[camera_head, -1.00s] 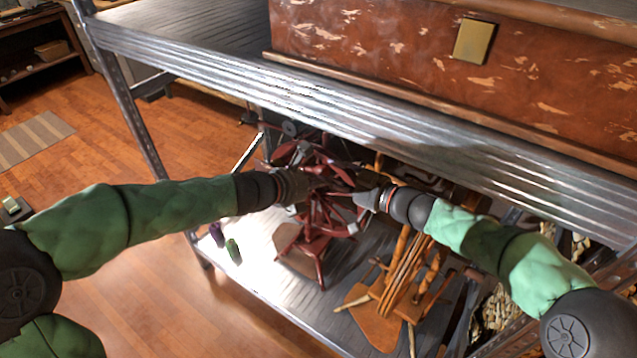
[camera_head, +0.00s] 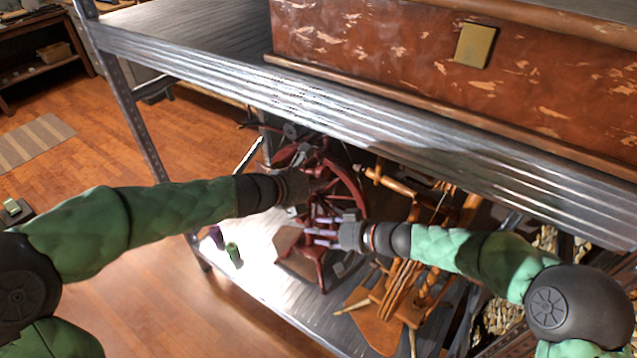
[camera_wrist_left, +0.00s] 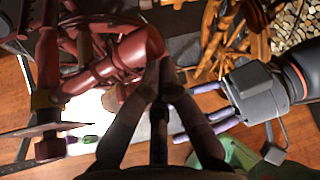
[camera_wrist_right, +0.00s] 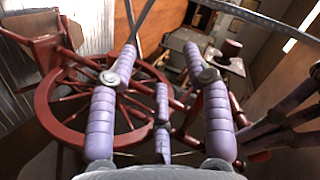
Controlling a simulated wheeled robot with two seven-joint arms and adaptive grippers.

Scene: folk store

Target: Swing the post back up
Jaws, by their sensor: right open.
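A red wooden spinning wheel (camera_head: 355,180) stands on the lower metal shelf. A thick red post with a rounded end (camera_wrist_left: 125,52) shows in the left wrist view. My left gripper (camera_head: 315,185) is at the upper part of the wheel. Its dark fingers (camera_wrist_left: 158,68) are drawn together at the post's end; I see nothing between them. My right gripper (camera_head: 318,233) is lower, open and empty, with spread pale fingers in front of the red frame. In the right wrist view its fingers (camera_wrist_right: 160,62) stand apart before the red rim (camera_wrist_right: 45,105).
The upper shelf's metal edge (camera_head: 400,125) runs close above both arms. A light-wood spinning wheel (camera_head: 375,325) stands at right on the lower shelf. A small green object (camera_head: 233,252) and a dark purple one (camera_head: 216,236) are at the left. The floor in front is clear.

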